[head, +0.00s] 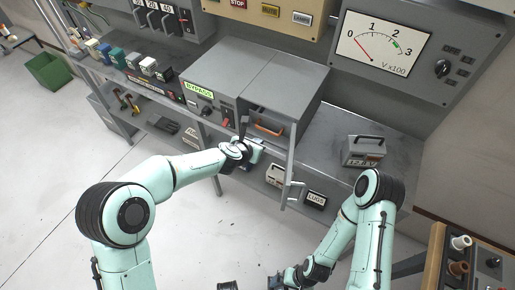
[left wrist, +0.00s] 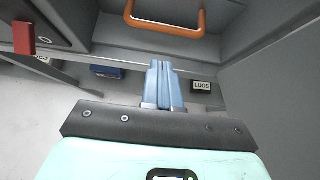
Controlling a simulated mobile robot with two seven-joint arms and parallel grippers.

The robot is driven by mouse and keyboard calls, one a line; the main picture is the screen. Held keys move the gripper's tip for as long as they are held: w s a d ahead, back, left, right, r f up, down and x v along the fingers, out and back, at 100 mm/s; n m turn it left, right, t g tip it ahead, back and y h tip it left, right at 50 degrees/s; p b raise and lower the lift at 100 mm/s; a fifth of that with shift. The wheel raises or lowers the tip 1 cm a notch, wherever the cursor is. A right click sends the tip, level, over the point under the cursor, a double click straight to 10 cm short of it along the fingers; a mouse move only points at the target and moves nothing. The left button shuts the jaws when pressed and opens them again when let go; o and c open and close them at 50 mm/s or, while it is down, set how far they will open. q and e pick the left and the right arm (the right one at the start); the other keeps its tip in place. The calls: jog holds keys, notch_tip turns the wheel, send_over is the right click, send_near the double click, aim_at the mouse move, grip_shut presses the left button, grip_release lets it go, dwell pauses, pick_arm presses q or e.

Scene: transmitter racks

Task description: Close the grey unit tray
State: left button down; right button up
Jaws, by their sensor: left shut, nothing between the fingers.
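The grey unit (head: 245,78) stands on the bench, with a green "BYPASS" label on its left front. Its right part is open at the front, and an orange handle (head: 268,129) shows inside; the handle also shows at the top of the left wrist view (left wrist: 165,30). A grey panel (head: 291,165) with a pale handle juts out at the opening's right side. I cannot tell how far the tray stands out. My left gripper (head: 252,154) is shut and empty, in front of and below the opening; its blue fingers (left wrist: 164,85) touch nothing visible. My right gripper (head: 275,282) is low, near the bottom edge, its jaws unclear.
A grey box with a black handle (head: 363,151) stands on the bench at right. A lower shelf holds a "LUGS" sign (head: 316,198) and another box (head: 274,176). A red switch (head: 227,118) sits left of the opening.

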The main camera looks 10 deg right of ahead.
pick_arm(q)
jog(key=v, duration=1)
jog(key=shift+s+a+p, duration=0.15)
jog(key=shift+p, duration=0.2)
pick_arm(e)
jog(key=shift+s+r, duration=0.1)
jog(key=shift+r, duration=0.1)
